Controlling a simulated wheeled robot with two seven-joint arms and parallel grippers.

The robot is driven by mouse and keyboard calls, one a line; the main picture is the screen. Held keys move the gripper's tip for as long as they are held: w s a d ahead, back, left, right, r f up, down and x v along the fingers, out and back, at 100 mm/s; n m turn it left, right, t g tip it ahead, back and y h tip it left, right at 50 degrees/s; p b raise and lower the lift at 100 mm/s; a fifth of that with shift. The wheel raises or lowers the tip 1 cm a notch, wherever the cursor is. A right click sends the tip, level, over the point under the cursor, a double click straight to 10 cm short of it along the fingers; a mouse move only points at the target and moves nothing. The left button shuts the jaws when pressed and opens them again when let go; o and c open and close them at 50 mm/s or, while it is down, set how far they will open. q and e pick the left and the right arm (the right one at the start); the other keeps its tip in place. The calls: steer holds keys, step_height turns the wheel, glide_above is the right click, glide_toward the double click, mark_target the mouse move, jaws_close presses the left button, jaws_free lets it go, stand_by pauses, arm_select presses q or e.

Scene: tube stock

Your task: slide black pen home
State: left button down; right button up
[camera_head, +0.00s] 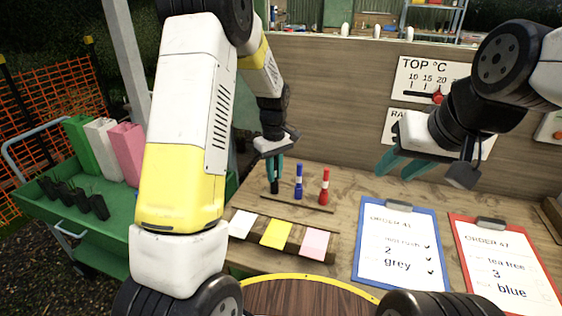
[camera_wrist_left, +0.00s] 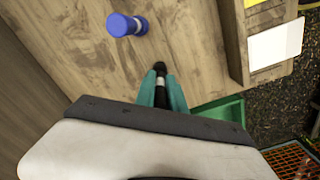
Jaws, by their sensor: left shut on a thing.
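The black pen (camera_head: 275,186) stands upright at the left end of a row of pens on the wooden bench. My left gripper (camera_head: 275,166) is shut on its upper part; in the left wrist view the black pen (camera_wrist_left: 161,88) shows between the teal fingers (camera_wrist_left: 160,92). Its lower end is at the thin wooden strip (camera_head: 297,202); I cannot tell whether it is seated there. The blue pen (camera_head: 298,182) and red pen (camera_head: 324,187) stand upright to its right. My right gripper (camera_head: 398,163) is open and empty above the bench, before the back board.
White, yellow (camera_head: 277,234) and pink cards sit in a holder in front of the pens. A blue clipboard (camera_head: 358,270) and a red clipboard (camera_head: 463,262) lie to the right. A green cart (camera_head: 50,217) stands at the left.

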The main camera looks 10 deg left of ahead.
arm_select(q)
steer(key=c, duration=1.3)
jaws_free()
step_height(320, 180, up, 7)
steer(key=shift+r, duration=0.4)
steer(key=shift+r, duration=0.1)
